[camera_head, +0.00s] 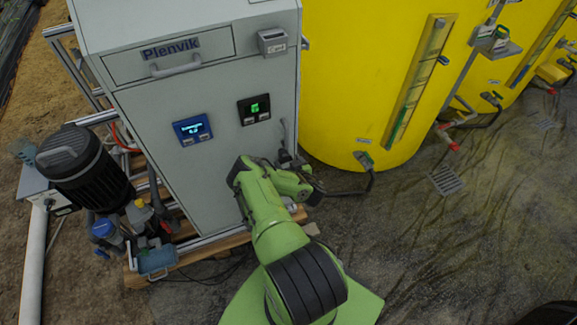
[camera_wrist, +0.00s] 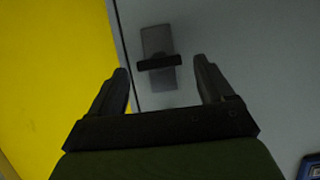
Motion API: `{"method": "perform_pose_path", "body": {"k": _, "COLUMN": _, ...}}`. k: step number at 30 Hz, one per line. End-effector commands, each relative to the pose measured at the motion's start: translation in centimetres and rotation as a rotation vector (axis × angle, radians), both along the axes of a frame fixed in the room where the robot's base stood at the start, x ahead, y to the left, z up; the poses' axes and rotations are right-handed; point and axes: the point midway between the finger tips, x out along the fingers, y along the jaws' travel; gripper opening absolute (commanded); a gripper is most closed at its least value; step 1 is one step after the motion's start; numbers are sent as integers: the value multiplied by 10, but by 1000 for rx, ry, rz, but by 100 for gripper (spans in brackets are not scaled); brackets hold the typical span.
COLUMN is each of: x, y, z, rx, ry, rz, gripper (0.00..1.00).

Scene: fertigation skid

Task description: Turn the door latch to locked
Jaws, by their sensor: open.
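The door latch (camera_wrist: 158,60) shows in the wrist view as a grey upright plate with a dark bar handle lying across it. The bar is nearly level in that view, tilted slightly. The latch is on the pale grey cabinet door, near the door's edge. My gripper (camera_wrist: 161,67) is open and empty. Its two dark fingers stand on either side of the latch in the picture, apart from the bar.
The grey Plenvik cabinet (camera_head: 155,95) carries a blue display (camera_head: 192,130) and a dark display (camera_head: 254,110). A large yellow tank (camera_head: 345,70) stands close at its right. A black motor pump (camera_head: 85,165) is at its left. Wet floor at the right front is mostly clear.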

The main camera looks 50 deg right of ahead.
Motion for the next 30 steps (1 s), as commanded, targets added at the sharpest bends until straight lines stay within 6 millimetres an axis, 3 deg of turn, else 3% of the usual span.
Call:
{"method": "perform_pose_path", "body": {"k": 9, "x": 4, "y": -3, "z": -1, "rx": -1, "ry": 1, "rz": -1, "gripper": 79}}
{"method": "perform_pose_path", "body": {"k": 20, "x": 4, "y": -2, "z": -1, "rx": -1, "ry": 1, "rz": -1, "gripper": 25}}
{"method": "perform_pose_path", "body": {"k": 30, "x": 4, "y": -2, "z": -2, "rx": -47, "ry": 27, "rz": -1, "gripper": 25}}
